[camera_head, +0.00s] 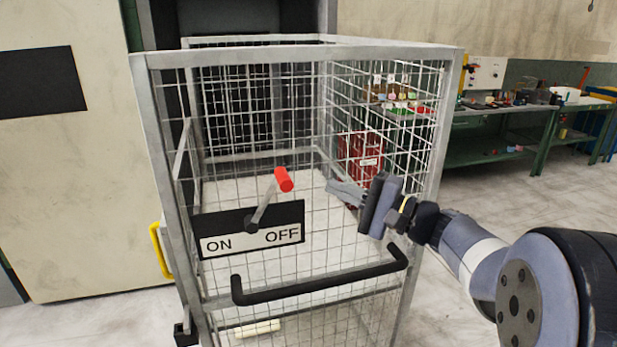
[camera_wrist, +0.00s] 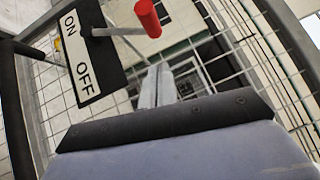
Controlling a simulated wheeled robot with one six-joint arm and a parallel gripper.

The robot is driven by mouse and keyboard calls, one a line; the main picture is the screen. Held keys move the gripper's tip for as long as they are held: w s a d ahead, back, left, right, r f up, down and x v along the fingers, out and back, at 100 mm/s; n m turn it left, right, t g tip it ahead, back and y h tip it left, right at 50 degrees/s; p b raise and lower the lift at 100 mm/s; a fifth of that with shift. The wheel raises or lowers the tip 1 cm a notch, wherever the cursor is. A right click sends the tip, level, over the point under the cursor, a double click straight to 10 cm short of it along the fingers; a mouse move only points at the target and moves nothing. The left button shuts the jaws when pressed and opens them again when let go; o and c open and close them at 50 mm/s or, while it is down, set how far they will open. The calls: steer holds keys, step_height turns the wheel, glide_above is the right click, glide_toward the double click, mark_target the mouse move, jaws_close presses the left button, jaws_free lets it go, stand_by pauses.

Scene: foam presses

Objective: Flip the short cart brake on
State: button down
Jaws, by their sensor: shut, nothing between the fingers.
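The cart (camera_head: 300,49) is a grey wire-mesh cage with a black push handle (camera_head: 320,284). On its front is a black brake plate (camera_head: 222,222) with a white strip marked ON at left and OFF at right. The brake lever (camera_head: 264,204) is a grey rod with a red knob (camera_head: 284,179), tilted up and to the right, toward the OFF side. My gripper (camera_head: 332,187) is shut and empty, to the right of the red knob and apart from it. In the wrist view the red knob (camera_wrist: 148,18) is just beyond my fingertips (camera_wrist: 158,70), up and left.
A yellow handle (camera_head: 160,250) is at the cart's left side. A red container (camera_head: 362,155) shows through the mesh. Green workbenches (camera_head: 490,157) with tools stand at the back right. A pale cabinet (camera_head: 70,180) is at left. Open floor lies to the right.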

steer(key=a+r+p, duration=0.1)
steer(key=a+p, duration=0.1)
steer(key=a, duration=0.4)
steer(key=shift+a+r, duration=0.1)
steer(key=shift+r, duration=0.1)
